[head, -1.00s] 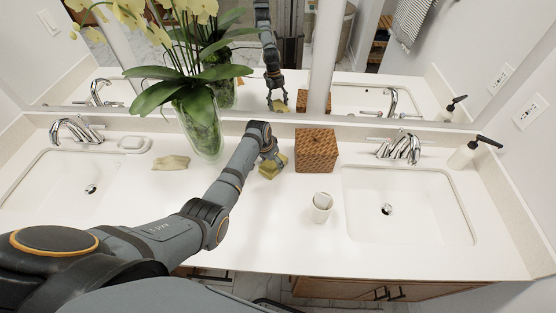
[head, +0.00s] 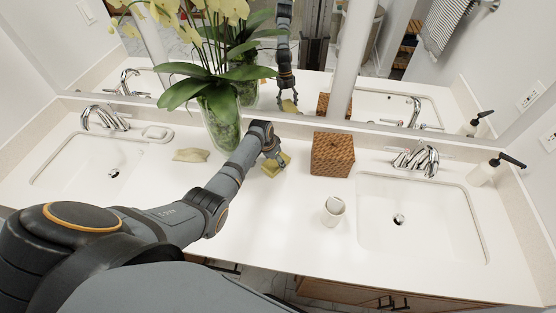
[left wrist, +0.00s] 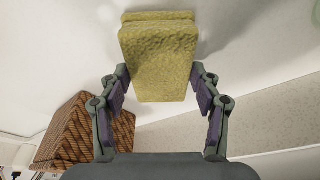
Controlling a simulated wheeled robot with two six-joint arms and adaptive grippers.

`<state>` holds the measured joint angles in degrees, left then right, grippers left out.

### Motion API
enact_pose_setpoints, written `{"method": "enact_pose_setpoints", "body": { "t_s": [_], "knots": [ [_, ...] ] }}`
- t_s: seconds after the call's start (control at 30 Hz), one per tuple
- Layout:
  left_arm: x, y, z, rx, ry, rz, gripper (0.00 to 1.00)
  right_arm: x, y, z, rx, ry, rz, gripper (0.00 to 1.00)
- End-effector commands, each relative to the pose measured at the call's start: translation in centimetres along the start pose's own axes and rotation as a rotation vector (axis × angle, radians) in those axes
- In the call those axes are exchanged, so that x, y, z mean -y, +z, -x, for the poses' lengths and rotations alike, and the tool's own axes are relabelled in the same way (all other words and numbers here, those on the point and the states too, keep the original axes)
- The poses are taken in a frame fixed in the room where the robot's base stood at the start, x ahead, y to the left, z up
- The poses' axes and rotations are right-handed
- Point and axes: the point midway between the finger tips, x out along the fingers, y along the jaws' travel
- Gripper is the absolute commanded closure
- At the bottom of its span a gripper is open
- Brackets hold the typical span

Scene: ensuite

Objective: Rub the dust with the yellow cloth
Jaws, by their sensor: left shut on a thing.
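My left gripper (head: 271,157) is shut on the yellow cloth (head: 276,166), a folded, thick, rough-looking pad. It is at the white counter between the glass vase and the woven box; I cannot tell if the cloth touches the counter. In the left wrist view the cloth (left wrist: 160,60) sits between the two fingers (left wrist: 160,95) and sticks out beyond them. I cannot make out any dust on the counter; the arm and cloth hide part of it. My right gripper is not in view.
An orchid in a glass vase (head: 222,122) stands left of the gripper, a woven box (head: 333,154) right. A beige folded piece (head: 191,155) lies to the left. A white cup (head: 333,211) stands near the right sink (head: 430,225). The front middle counter (head: 270,235) is clear.

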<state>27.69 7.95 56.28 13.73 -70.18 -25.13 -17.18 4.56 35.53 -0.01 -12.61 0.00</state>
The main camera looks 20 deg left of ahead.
Motion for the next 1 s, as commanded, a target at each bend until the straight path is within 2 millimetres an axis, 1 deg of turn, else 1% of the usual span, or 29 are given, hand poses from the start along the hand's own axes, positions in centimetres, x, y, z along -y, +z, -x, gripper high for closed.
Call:
{"method": "enact_pose_setpoints", "body": {
  "t_s": [0.1,0.27,0.57,0.83,1.0],
  "knots": [
    [1.2,0.8,0.4,0.004,-0.004,0.001,0.62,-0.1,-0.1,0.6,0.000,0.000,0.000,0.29],
    [2.3,1.4,0.7,0.001,-0.003,0.000,0.62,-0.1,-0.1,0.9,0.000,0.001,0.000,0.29],
    [2.3,1.3,0.8,-0.001,-0.001,0.000,0.62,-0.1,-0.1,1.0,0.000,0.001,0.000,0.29],
    [2.3,0.5,3.9,-0.002,-0.001,0.000,0.62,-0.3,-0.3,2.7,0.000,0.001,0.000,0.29],
    [2.3,0.0,5.4,-0.004,-0.002,-0.001,0.62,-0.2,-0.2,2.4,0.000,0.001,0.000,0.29]
  ]
}}
